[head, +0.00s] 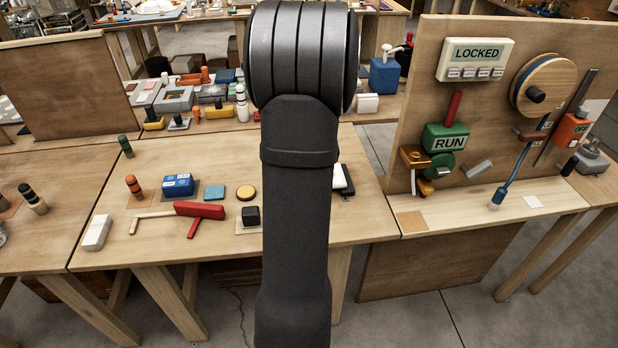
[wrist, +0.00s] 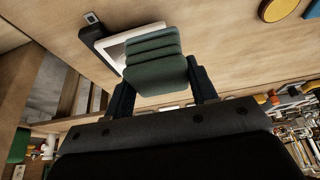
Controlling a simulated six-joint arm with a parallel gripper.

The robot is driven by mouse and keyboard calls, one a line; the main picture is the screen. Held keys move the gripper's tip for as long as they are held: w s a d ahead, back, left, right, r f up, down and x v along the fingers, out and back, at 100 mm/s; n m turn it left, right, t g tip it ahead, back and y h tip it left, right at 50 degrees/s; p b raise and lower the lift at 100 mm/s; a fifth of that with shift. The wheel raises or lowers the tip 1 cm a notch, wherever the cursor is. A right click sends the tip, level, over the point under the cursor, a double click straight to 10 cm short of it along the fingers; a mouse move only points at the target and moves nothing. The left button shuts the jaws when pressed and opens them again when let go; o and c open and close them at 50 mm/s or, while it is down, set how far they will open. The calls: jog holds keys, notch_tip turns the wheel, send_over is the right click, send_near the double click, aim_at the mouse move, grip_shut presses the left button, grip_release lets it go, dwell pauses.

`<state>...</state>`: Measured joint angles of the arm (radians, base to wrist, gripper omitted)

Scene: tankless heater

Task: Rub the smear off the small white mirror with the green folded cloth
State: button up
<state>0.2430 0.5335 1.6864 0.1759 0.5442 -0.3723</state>
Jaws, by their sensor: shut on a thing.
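In the wrist view, my gripper (wrist: 162,90) is shut on the green folded cloth (wrist: 153,55), with one dark finger at each side of it. Behind the cloth, the small white mirror (wrist: 116,48) shows only its upper and left edge. The cloth overlaps most of the mirror in this view; I cannot tell whether they touch. No smear shows on the visible part. In the head view, a white piece (head: 338,180), likely the mirror, peeks out right of my arm. My arm hides the gripper and the cloth there.
A dark block (wrist: 95,32) lies beside the mirror. Left of my arm are a black cube (head: 250,216), a yellow disc (head: 246,193), a blue square (head: 214,192) and a red tool (head: 199,210). An upright panel (head: 410,130) stands at right. The table's front right is bare.

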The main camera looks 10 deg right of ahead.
jog(key=w+d+r, duration=0.2)
jog(key=w+d, duration=0.1)
jog(key=d, duration=0.2)
jog(key=shift+f, duration=3.25)
jog(key=shift+w+f, duration=0.15)
jog(key=shift+f, duration=0.25)
jog(key=shift+c, duration=0.6)
jog(key=shift+w+r, duration=0.1)
jog(key=shift+w, duration=0.3)
jog(key=shift+o, duration=0.2)
jog(key=shift+w+f, duration=0.3)
jog(key=shift+w, duration=2.8)
jog(key=shift+c, duration=0.2)
jog(key=shift+s, duration=3.7)
jog(key=shift+w, duration=3.7)
jog(key=shift+s+r, duration=0.1)
jog(key=shift+s, duration=3.65)
notch_tip(320, 180, up, 8)
